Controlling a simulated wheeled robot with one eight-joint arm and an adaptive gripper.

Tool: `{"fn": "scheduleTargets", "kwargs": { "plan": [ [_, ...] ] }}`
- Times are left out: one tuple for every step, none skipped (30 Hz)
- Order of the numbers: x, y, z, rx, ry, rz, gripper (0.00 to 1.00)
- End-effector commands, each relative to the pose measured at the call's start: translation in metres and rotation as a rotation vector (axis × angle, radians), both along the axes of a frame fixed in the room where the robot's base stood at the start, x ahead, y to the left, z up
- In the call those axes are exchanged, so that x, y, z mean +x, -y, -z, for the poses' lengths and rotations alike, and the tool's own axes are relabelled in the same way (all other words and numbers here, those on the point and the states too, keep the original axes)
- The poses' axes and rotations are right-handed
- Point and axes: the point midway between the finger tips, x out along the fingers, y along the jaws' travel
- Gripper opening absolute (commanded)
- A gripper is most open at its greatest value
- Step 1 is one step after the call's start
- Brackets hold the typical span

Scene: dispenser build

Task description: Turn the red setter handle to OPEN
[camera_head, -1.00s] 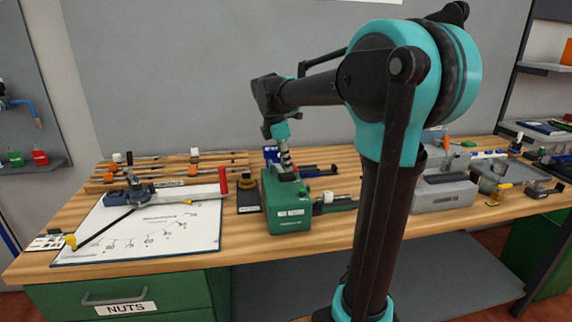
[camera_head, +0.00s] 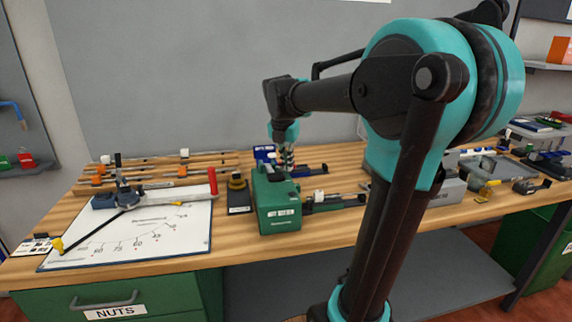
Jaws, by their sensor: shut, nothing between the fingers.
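A red upright handle (camera_head: 213,181) stands at the right end of a grey bar on the white marked board (camera_head: 105,262). Whether this is the setter handle, I cannot tell; no OPEN mark is readable. A green box (camera_head: 279,222) with a white label stands right of the board. My gripper (camera_head: 287,167) points down over the back of the green box, well right of the red handle. It is shut and holds nothing. Its fingertips are small and dark, and I cannot tell whether they touch the box.
A small black block with a yellow top (camera_head: 238,196) stands between the board and the green box. Several rods lie on racks (camera_head: 160,172) behind the board. A grey tray (camera_head: 490,170) is at the right. My arm hides part of the bench.

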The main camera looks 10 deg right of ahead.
Motion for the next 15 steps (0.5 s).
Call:
{"fn": "scheduleTargets", "kwargs": {
  "plan": [
    [0.0006,0.0015,0.0,0.0,0.0,0.002,0.0],
    [0.0009,0.0023,0.0,0.0,0.0,0.002,0.0],
    [0.0014,0.0033,0.0,0.0,0.0,0.003,0.0],
    [0.0018,0.0041,0.0,0.0,0.0,0.003,0.0],
    [0.0023,0.0049,0.0,0.0,0.0,0.003,0.0],
    [0.0028,0.006,0.0,0.0,0.0,0.004,0.0],
    [0.0033,0.0067,0.0,0.0,0.0,0.004,0.0],
    [0.0038,0.0075,0.0,0.0,0.0,0.003,0.0],
    [0.0036,0.0071,0.0,0.0,0.0,0.003,0.0],
    [0.0036,0.007,0.0,0.0,0.0,0.003,0.0],
    [0.0036,0.007,0.0,0.0,0.0,0.003,0.0],
    [0.0035,0.007,0.0,0.0,0.0,0.003,0.0],
    [0.0035,0.007,0.0,0.0,0.0,0.003,0.0],
    [0.0036,0.0069,0.0,0.0,0.0,0.003,0.0],
    [0.0037,0.0067,0.0,0.0,0.0,0.003,0.0]
  ]
}}
